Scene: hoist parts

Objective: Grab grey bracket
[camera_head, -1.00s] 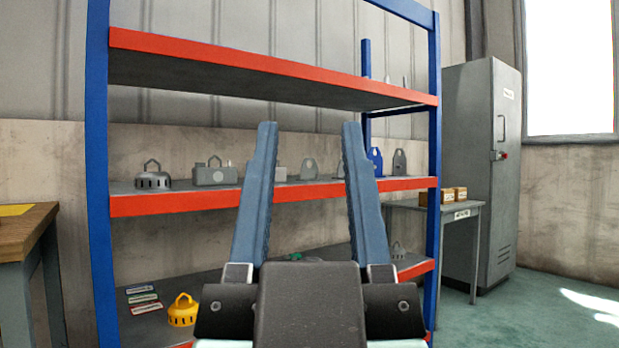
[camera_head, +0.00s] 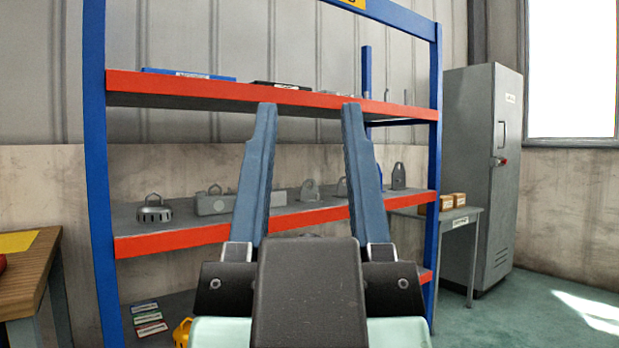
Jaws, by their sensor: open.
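Several grey bracket-like parts stand on the middle shelf (camera_head: 180,238). One upright grey bracket with a hole (camera_head: 310,190) shows between my gripper's fingers, and another grey upright part (camera_head: 342,187) is partly hidden by the right finger. A darker grey bracket (camera_head: 398,176) stands to the right of that finger. Which one is the task's bracket I cannot tell. My gripper (camera_head: 309,107) is open and empty, its two blue-grey fingers pointing up in front of the shelf, apart from the parts.
A grey slotted dome with a handle (camera_head: 153,209) and a grey block (camera_head: 213,202) sit left on the middle shelf. The red-edged top shelf (camera_head: 190,88) is above. Blue uprights (camera_head: 96,180) bound the rack. A small table with boxes (camera_head: 456,213) and a cabinet (camera_head: 482,170) stand right.

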